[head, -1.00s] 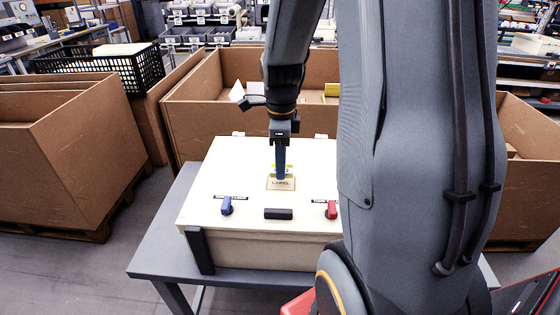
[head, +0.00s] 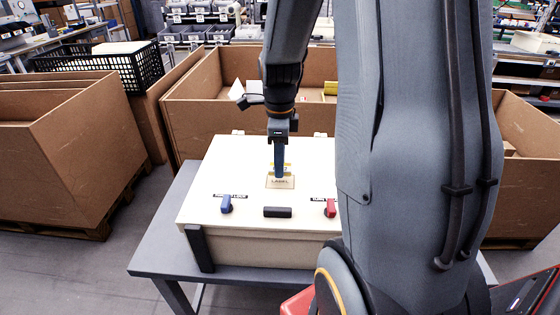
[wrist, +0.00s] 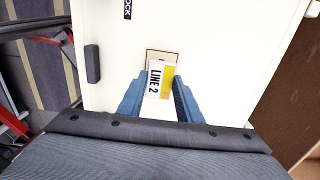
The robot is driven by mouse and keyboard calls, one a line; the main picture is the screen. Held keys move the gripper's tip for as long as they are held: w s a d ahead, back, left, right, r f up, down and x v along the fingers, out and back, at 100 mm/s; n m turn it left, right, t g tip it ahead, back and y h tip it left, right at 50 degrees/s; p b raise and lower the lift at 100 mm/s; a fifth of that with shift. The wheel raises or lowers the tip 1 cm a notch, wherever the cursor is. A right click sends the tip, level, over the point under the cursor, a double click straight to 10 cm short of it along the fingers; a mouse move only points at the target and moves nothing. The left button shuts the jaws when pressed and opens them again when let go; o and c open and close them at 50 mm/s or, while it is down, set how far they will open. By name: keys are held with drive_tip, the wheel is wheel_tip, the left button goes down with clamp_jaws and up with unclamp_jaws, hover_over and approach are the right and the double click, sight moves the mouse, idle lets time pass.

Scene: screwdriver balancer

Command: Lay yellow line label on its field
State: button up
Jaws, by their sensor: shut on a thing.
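The yellow line label (wrist: 165,82), a small white and yellow plate reading "LINE 2", is between the blue fingers of my gripper (wrist: 158,88) in the wrist view. My gripper is shut on it. The label is turned slightly against the field (wrist: 152,53), a tan framed rectangle on the cream lid, and covers most of it. In the head view my gripper (head: 279,172) points down at the back of the field (head: 281,183), whose "LABEL" print shows in front. Only a bit of yellow shows by the fingers. I cannot tell whether the label touches the lid.
The cream box (head: 213,172) stands on a grey table (head: 152,246). On its lid are a blue knob (head: 226,204), a black bar (head: 277,212) and a red knob (head: 330,208). Large brown cartons (head: 190,118) stand behind. The lid's left side is clear.

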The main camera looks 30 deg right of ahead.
drive_tip(key=shift+f+b, duration=0.7)
drive_tip(key=shift+f, duration=1)
idle(0.8)
drive_tip(key=o, duration=1.3)
drive_tip(key=shift+c, duration=0.2)
drive_tip(key=shift+r+b, duration=0.8)
drive_tip(key=shift+r, duration=3.15)
